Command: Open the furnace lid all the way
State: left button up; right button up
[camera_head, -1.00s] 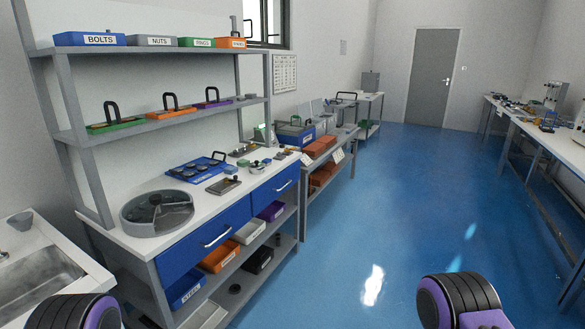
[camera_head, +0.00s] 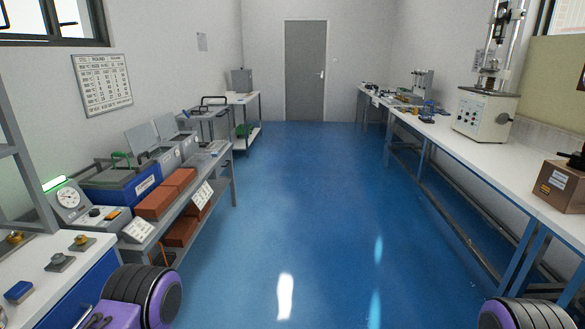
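No label marks a furnace, so I cannot tell for sure which unit it is. On the left bench stand a blue box-shaped unit (camera_head: 118,187) with a dark handle bar and a green handle on top. Behind it are two grey units with upright panels that look like raised lids, the nearer unit (camera_head: 165,158) and the farther unit (camera_head: 186,143). A grey box (camera_head: 241,80) stands on the far left table. Only black and purple parts of my arms show at the bottom corners. Both grippers are out of view.
Orange-red bricks (camera_head: 166,196) and a dial gauge unit (camera_head: 76,205) sit on the left bench. A long white table (camera_head: 470,143) with a tester (camera_head: 484,113) and a brown box (camera_head: 562,186) runs along the right. The blue floor aisle (camera_head: 300,200) is clear to the grey door (camera_head: 305,70).

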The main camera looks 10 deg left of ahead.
aim_at(119, 177)
jog(key=u, duration=0.35)
jog(key=i, duration=2.3)
jog(key=u, duration=0.75)
